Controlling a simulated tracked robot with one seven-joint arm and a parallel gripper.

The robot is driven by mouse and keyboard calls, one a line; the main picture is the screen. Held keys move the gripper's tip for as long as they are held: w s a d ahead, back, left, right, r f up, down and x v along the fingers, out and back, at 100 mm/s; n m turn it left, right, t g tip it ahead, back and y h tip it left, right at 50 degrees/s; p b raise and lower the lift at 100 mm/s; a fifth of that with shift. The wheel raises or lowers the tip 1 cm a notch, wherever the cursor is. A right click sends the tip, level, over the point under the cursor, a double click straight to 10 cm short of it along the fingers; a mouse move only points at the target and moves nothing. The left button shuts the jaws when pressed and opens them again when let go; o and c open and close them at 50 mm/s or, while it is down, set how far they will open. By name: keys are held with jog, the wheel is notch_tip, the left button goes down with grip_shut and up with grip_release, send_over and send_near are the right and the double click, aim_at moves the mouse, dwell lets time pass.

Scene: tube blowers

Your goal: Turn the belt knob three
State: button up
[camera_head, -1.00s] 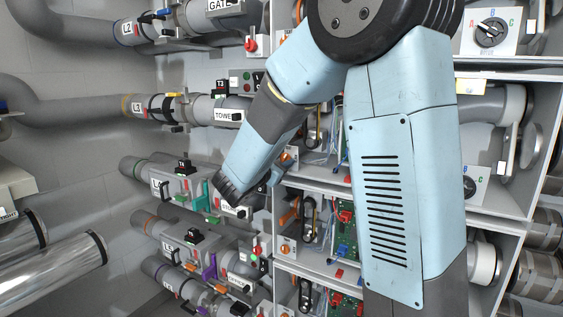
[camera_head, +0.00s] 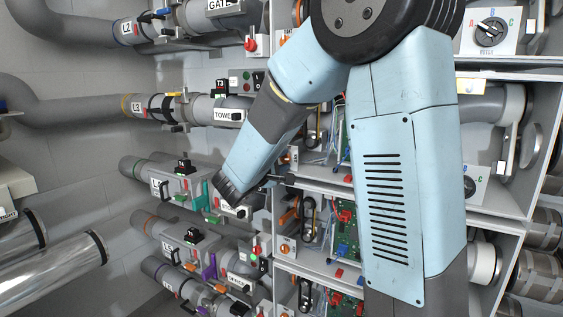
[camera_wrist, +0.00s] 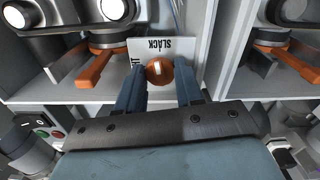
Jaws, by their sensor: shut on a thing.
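In the wrist view an orange, round belt knob (camera_wrist: 159,71) sits in front of a white plate (camera_wrist: 188,50) with the word SLACK upside down. My gripper (camera_wrist: 160,78) has one dark blue finger on each side of the knob and is shut on it. A light mark shows on the knob's face. In the head view my gripper (camera_head: 272,182) reaches the left edge of the rack at a middle shelf. The knob is hidden there behind my wrist and fingers. Its number cannot be read.
Orange levers (camera_wrist: 95,70) flank the knob plate on the left and right. Lower bays hold similar orange knobs (camera_head: 285,250), belts (camera_head: 308,219) and green boards (camera_head: 345,235). Pipes with valves and labels (camera_head: 160,188) stand close to the left of my wrist.

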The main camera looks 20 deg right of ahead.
jog(key=shift+s+d+f+m, duration=0.1)
jog(key=shift+f+m, duration=0.1)
jog(key=shift+m, duration=0.7)
jog(key=o, duration=0.7)
jog(key=shift+o, duration=0.2)
jog(key=shift+s+a+r, duration=0.1)
jog(key=shift+a, duration=0.1)
jog(key=v, duration=1.3)
jog(key=shift+s+a, duration=0.1)
jog(key=shift+a, duration=0.05)
